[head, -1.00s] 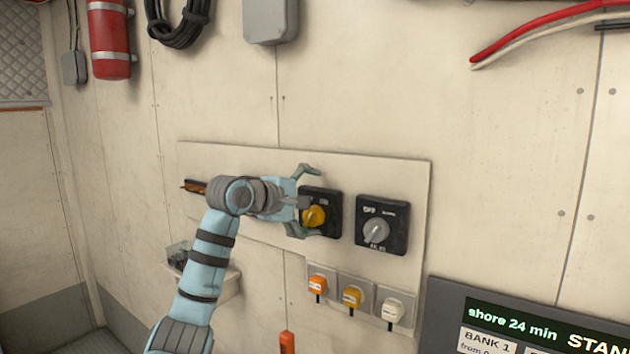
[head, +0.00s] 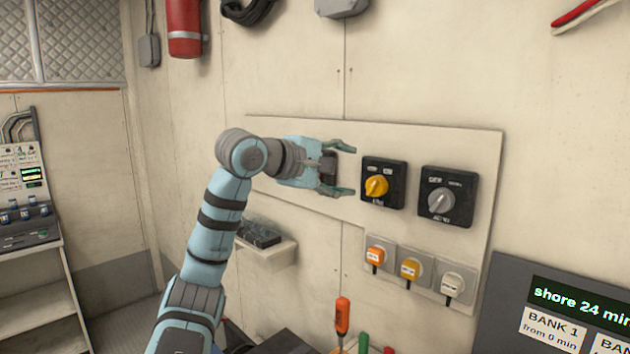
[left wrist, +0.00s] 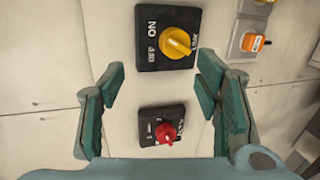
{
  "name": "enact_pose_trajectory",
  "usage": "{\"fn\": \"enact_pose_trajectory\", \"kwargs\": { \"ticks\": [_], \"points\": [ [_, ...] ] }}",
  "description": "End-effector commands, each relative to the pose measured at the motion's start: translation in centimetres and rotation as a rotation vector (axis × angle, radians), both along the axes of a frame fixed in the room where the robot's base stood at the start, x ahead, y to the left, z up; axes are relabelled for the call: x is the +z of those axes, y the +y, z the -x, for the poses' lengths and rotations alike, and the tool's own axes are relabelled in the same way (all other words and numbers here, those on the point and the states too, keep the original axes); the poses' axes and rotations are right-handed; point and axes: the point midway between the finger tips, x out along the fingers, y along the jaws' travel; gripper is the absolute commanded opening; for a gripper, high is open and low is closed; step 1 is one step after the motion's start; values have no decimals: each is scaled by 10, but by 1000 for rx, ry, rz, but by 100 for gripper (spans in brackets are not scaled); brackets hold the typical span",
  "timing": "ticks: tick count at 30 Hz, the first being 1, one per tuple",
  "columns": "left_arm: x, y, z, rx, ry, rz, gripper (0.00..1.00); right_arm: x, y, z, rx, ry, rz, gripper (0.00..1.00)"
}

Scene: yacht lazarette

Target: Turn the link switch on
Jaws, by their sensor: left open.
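The yellow-knobbed switch (head: 376,186) sits on a black square plate with OFF and ON marks, on the cream wall panel. It also shows at the top of the left wrist view (left wrist: 175,42); its lower label is hard to read, and its knob lies diagonally. My left gripper (head: 346,170) is open and empty, left of this switch and apart from it. In the left wrist view, the open fingers (left wrist: 165,98) frame a smaller black switch with a red knob (left wrist: 166,134), mostly hidden behind the gripper in the head view. My right gripper is not in view.
A grey-knobbed switch (head: 441,201) sits right of the yellow one. Orange, yellow and white plugs (head: 410,269) are below. A display (head: 560,310) stands lower right, a small wall tray (head: 268,255) below my arm, and an orange-handled tool (head: 342,315) beneath.

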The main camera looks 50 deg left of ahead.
Motion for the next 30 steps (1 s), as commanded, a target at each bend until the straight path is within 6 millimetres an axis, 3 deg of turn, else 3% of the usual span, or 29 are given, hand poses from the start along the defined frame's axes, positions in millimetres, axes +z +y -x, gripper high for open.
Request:
{"fn": "enact_pose_trajectory", "kwargs": {
  "ticks": [9, 18, 30],
  "points": [
    [1, -2, 33, 1, -1, -3, 58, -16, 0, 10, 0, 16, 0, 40],
    [3, -4, 64, 2, 0, -1, 58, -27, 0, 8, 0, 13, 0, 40],
    [5, -5, 72, 1, 3, -1, 58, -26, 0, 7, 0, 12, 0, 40]
  ]
}}
